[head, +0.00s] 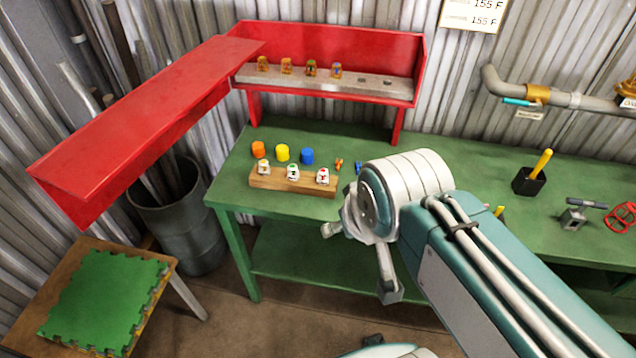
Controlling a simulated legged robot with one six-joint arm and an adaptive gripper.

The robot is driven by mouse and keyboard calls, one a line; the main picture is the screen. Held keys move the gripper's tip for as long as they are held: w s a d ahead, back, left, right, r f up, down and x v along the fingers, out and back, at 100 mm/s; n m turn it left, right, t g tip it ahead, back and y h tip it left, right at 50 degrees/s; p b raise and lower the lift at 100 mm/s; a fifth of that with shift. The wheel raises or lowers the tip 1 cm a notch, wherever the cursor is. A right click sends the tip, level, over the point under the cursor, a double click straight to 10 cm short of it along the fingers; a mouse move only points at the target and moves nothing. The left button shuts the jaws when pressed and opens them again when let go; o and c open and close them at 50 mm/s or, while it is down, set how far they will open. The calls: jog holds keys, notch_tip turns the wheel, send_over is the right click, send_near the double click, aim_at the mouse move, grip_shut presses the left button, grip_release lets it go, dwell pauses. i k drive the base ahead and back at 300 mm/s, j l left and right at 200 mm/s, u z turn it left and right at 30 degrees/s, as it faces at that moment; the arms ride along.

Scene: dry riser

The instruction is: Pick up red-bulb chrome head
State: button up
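The chrome head with a red bulb (323,177) stands upright at the right end of a wooden block (290,184) on the green bench. Beside it on the block stand a chrome head with a green mark (293,173) and another chrome head (263,168), whose bulb colour is too small to tell surely. My gripper (358,262) is in front of the bench, right of and nearer than the block. Its two fingers are spread apart with nothing between them. It is apart from the red-bulb head.
Orange, yellow and blue caps (282,153) stand behind the block. A red cabinet (325,42) with an open red lid (140,120) holds several brass heads (311,68). A green mat (105,300) lies on a low table at left. Bench front edge is clear left.

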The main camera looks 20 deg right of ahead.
aim_at(322, 180)
jog(key=i+j+z, duration=0.1)
jog(key=z, duration=0.4)
jog(key=i+j+z, duration=0.1)
jog(key=z, duration=0.4)
jog(key=j+z, duration=0.15)
jog(key=z, duration=0.35)
jog(key=i+j, duration=0.1)
jog(key=j, duration=0.3)
jog(key=i+j, duration=0.1)
jog(key=j, duration=0.3)
